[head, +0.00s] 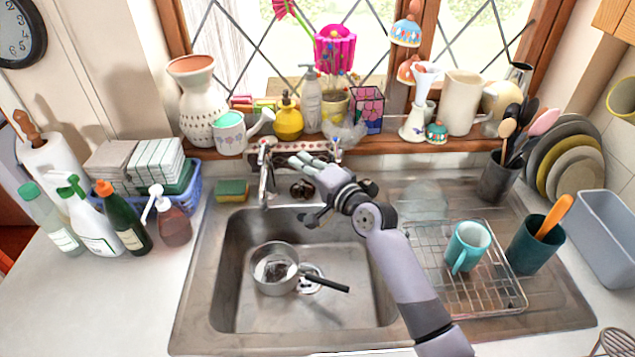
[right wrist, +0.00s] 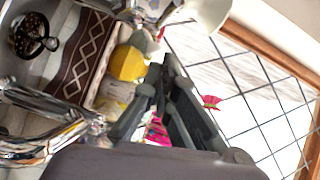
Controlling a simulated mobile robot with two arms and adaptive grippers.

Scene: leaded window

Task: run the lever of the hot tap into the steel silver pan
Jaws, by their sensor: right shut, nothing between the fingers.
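The steel silver pan (head: 275,270) stands in the sink basin, its black handle pointing right. The chrome tap (head: 264,178) rises behind the sink, its spout over the back left of the basin. A lever with a reddish mark (head: 264,143) is at its left and one with a bluish mark (head: 337,144) at its right. No running water can be made out. My right gripper (head: 300,164) is shut and empty, above the back of the sink, right of the spout. In the right wrist view its fingers (right wrist: 163,75) meet, with chrome tap parts (right wrist: 50,125) at left. My left gripper is out of view.
The windowsill behind carries a yellow soap bottle (head: 288,118), a patterned cup (head: 230,132) and pots. A drying rack (head: 450,295) with a teal mug (head: 467,247) stands right of the basin. Bottles (head: 125,225) crowd the left counter. The basin's front is free.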

